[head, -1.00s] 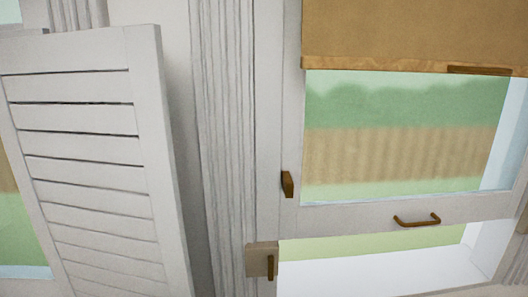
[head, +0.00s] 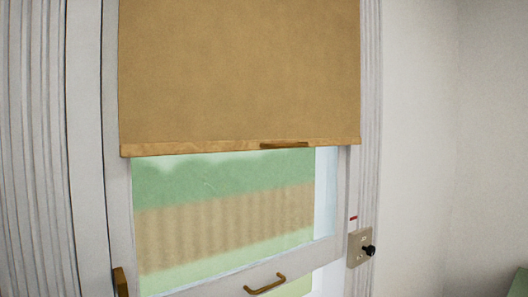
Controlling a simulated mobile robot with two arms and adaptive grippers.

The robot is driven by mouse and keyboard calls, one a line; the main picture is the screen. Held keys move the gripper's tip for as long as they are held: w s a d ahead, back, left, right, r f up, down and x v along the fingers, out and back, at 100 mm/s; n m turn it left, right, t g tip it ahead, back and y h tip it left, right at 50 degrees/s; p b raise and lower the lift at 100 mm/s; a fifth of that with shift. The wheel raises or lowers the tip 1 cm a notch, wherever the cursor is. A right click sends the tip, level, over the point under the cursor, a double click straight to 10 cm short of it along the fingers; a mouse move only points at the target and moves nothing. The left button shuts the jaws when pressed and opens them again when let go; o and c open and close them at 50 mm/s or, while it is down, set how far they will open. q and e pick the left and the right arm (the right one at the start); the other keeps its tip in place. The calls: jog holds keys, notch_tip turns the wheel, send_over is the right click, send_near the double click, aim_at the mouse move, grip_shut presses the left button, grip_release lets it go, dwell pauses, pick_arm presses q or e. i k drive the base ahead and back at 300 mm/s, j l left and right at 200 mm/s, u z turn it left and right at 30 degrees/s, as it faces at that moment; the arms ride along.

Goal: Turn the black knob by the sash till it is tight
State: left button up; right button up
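The black knob (head: 370,250) sticks out from a beige plate (head: 356,248) on the right side of the window frame, in the lower right of the head view. A small red mark (head: 353,218) shows just above the plate. The window sash (head: 232,262) has a brass handle (head: 265,284) on its bottom rail, and a strip of view shows below the rail. Neither of my grippers is in view. How tight the knob is cannot be told from here.
A tan roller blind (head: 238,75) with a wooden bottom bar and a brass pull (head: 284,145) covers the upper window. A brass fitting (head: 121,282) is on the left frame. Bare wall (head: 425,130) lies to the right, with a green surface (head: 517,285) at the lower right corner.

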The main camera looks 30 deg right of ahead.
aim_at(371, 250)
jog(key=z, duration=1.65)
